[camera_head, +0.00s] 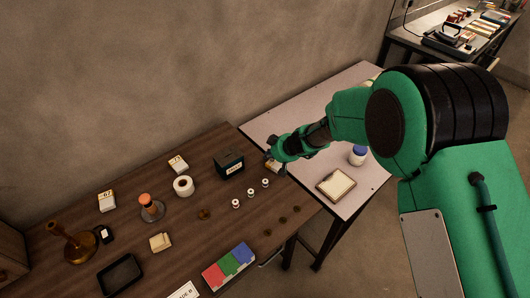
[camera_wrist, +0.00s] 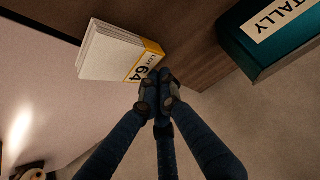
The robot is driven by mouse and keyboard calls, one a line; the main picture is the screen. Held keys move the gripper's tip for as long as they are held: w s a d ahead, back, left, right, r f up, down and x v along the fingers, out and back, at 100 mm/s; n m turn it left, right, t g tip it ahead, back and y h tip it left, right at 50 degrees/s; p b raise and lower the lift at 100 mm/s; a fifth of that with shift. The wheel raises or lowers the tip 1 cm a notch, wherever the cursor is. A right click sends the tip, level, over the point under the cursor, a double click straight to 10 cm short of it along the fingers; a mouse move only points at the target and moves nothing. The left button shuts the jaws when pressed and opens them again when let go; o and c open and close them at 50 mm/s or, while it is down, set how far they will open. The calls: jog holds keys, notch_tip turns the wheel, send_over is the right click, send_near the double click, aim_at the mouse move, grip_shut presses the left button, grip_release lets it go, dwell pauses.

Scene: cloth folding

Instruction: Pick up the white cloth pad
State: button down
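A white folded pad with a yellow-edged label reading "LOT 64" (camera_wrist: 112,52) lies near the seam of the brown and pale tables. In the head view this pad (camera_head: 273,167) is partly hidden under my gripper (camera_head: 273,152). In the wrist view the dark fingers of my gripper (camera_wrist: 160,90) come together at the tips, just beside the labelled corner of the pad. I see nothing between them. Whether they touch the pad cannot be told. Two similar labelled white pads, one at the back (camera_head: 178,163) and one at the left (camera_head: 107,201), lie on the brown table.
A dark teal box labelled "TALLY" (camera_wrist: 270,35) stands close by; it also shows in the head view (camera_head: 229,164). Small white cylinders (camera_head: 252,191) stand in front of the box.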

jog(key=shift+s+d+f, duration=0.1)
jog(key=shift+s+d, duration=8.05)
jog(key=shift+s, duration=0.1)
jog(key=shift+w+a, duration=0.1)
jog(key=shift+w+a, duration=1.35)
jog(key=shift+w, duration=0.05)
jog(key=p+v, duration=0.2)
jog(key=v, duration=0.8)
